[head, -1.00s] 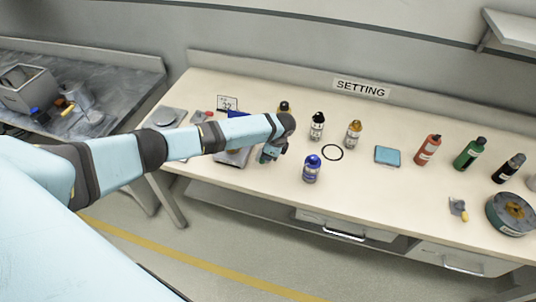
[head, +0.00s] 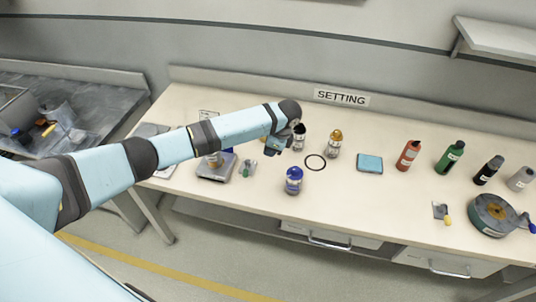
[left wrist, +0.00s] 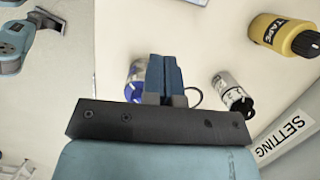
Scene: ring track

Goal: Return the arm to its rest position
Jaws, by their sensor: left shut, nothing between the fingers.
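My left arm (head: 170,148) reaches in from the left over the table in the head view. Its gripper (head: 274,146) is above the table, left of the black-capped bottle (head: 299,139) and behind the blue-capped bottle (head: 293,182). In the left wrist view my left gripper (left wrist: 166,78) has its blue fingers together with nothing held. They partly hide the blue-labelled bottle (left wrist: 135,80) there. My right gripper does not show in the head view.
The pale table (head: 390,205) holds an amber bottle (head: 335,143), a black ring (head: 315,162), a teal box (head: 369,164), a scale (head: 215,168) and several bottles at right. A round dark container (head: 491,216) stands near the right edge. A shelf (head: 495,38) hangs above.

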